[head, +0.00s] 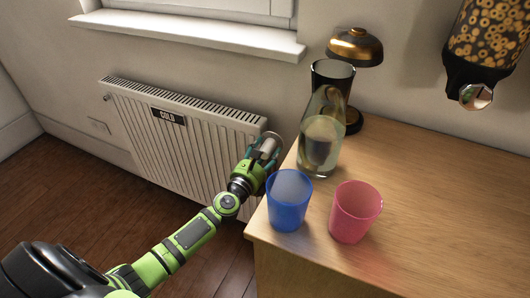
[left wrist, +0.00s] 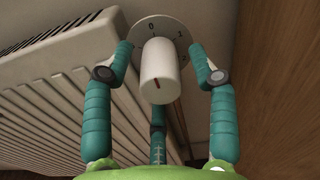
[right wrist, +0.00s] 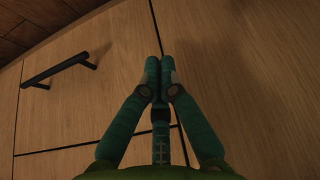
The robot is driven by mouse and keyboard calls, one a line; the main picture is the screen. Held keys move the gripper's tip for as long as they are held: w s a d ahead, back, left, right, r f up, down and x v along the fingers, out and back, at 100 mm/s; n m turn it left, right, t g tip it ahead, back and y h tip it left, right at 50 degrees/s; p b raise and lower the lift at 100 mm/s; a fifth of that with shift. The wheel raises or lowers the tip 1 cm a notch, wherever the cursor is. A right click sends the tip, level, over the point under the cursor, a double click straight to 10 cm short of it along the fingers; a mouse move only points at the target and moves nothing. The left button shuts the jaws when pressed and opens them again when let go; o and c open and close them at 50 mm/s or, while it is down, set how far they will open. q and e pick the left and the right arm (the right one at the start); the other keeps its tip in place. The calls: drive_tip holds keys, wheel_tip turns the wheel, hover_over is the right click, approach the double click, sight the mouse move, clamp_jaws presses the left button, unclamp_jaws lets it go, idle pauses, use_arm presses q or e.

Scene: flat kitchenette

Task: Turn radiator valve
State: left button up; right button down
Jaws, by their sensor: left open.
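The white radiator (head: 150,135) is on the wall under the window sill, with a dark label (head: 168,116) reading COLD. Its white valve knob (left wrist: 160,72) sits in front of a round dial (left wrist: 172,28) with a 0 visible at the top; a small red mark shows low on the knob. My left gripper (head: 268,146) is at the radiator's right end. In the left wrist view its teal fingers are open on both sides of the knob, with gaps showing. My right gripper (right wrist: 160,66) is shut and empty, its fingertips together in front of wooden cabinet fronts.
The wooden counter (head: 440,215) is right of the valve, its corner close to my left gripper. On it stand a blue cup (head: 289,203), a pink cup (head: 354,212), a glass bottle (head: 320,140) and a brass-topped lamp (head: 355,46). Open floor (head: 60,195) lies left.

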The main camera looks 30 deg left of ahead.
use_arm(q)
drive_tip(key=shift+w, duration=0.1)
drive_tip(key=c, duration=1.1)
drive_tip(key=shift+m, duration=0.3)
drive_tip(key=shift+c, duration=0.2)
